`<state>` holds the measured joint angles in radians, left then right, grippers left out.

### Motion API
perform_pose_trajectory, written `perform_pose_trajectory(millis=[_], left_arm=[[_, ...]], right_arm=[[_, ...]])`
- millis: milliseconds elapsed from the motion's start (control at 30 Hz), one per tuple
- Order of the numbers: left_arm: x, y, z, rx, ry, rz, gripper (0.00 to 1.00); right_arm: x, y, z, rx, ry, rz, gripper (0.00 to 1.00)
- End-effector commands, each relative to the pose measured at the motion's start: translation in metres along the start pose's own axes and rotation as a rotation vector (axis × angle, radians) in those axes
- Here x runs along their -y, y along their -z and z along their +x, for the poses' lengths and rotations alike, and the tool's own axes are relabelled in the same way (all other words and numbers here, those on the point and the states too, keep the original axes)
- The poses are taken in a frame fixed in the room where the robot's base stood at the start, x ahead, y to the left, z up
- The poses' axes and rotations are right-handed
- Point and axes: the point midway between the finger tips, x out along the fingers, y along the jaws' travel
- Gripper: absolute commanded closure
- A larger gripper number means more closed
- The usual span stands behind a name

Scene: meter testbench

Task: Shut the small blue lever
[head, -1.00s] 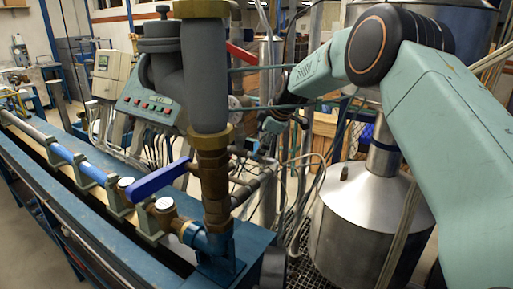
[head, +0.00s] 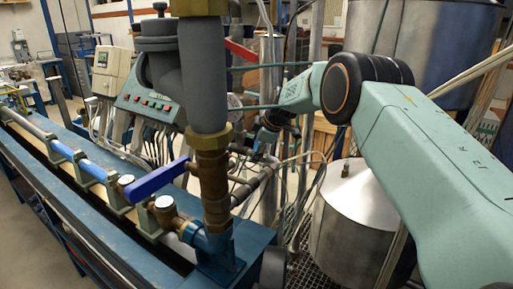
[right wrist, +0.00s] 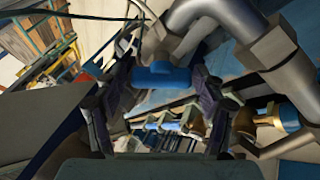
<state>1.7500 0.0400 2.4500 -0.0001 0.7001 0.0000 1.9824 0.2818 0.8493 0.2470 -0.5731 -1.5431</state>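A small blue piece that looks like the small blue lever (right wrist: 162,76) shows in the right wrist view, between and just beyond my right fingertips. My right gripper (right wrist: 160,88) is open, with a dark finger on each side of it. I cannot tell whether either finger touches it. In the head view my right gripper (head: 266,134) is small and partly lost among the pipes behind the upright brown pipe. A larger blue lever (head: 157,180) sticks out leftward from the brown pipe. My left gripper is not in view.
A shiny metal tank (head: 352,220) stands below my right arm. Metal pipes (right wrist: 270,45) crowd the wrist view's right side.

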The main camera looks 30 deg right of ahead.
Motion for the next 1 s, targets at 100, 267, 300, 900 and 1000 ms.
perform_pose_trajectory(millis=[100, 267, 300, 900, 1000], left_arm=[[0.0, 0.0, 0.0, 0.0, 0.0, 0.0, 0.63], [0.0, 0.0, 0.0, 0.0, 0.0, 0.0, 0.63], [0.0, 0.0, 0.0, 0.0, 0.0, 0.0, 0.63], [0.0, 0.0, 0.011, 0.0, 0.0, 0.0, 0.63], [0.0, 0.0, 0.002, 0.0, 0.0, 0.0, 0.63]], right_arm=[[0.0, 0.0, 0.0, 0.0, 0.0, 0.0, 0.43], [0.0, 0.0, -0.001, 0.0, 0.0, 0.0, 0.57], [0.0, 0.0, -0.001, 0.0, 0.0, 0.0, 0.6], [0.002, 0.0, 0.0, 0.003, -0.133, 0.191, 0.73], [0.001, 0.001, -0.002, 0.005, -0.176, 0.252, 0.73]])
